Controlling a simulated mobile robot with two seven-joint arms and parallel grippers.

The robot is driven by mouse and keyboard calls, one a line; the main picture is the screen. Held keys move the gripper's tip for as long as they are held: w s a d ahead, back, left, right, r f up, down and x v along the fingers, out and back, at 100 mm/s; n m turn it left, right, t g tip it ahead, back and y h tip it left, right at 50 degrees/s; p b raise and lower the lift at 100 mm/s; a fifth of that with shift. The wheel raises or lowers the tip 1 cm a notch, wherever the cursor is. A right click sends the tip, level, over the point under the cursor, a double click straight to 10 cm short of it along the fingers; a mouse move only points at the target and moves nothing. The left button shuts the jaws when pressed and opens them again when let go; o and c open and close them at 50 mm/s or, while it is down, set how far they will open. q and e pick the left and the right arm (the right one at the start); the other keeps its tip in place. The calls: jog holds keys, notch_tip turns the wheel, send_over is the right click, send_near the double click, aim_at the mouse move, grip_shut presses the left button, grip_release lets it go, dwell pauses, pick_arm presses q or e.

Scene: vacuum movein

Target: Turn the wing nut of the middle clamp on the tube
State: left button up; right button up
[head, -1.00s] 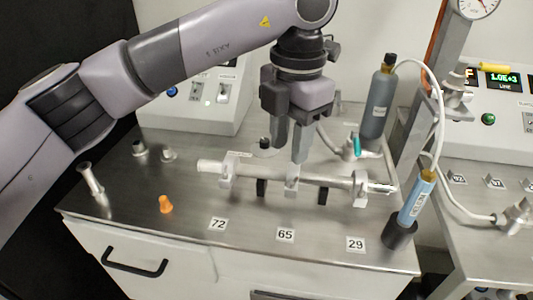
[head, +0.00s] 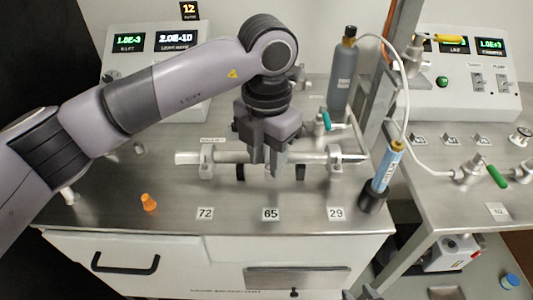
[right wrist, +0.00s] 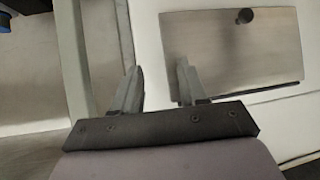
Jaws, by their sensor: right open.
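The tube (head: 230,157) lies level along the metal bench top, held by clamps. The left clamp (head: 206,160) is behind label 72 and the right clamp (head: 335,160) behind label 29. The middle clamp and its wing nut, behind label 65, are hidden by my left gripper (head: 269,172). Its fingers point down right at the tube's middle; I cannot tell whether they touch anything or how far apart they are. My right gripper (right wrist: 158,72) is open and empty in the right wrist view, in front of the cabinet.
A blue cylinder (head: 386,168) in a black base stands at the tube's right end. A grey bottle (head: 343,82) stands behind it. A metal panel (right wrist: 232,48) is on the cabinet front.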

pick_arm(q)
jog(key=shift+f, duration=0.3)
jog(key=shift+c, duration=0.4)
grip_shut()
jog(key=shift+w+f+m+b, duration=0.1)
jog(key=shift+f+m+b, duration=0.05)
jog(key=shift+m+b, duration=0.6)
jog(key=shift+a+r+m+b, duration=0.1)
jog(key=shift+r+m+b, duration=0.1)
jog(key=shift+m+b, duration=0.4)
jog(key=shift+o, duration=0.4)
grip_release()
jog(key=shift+r, duration=0.1)
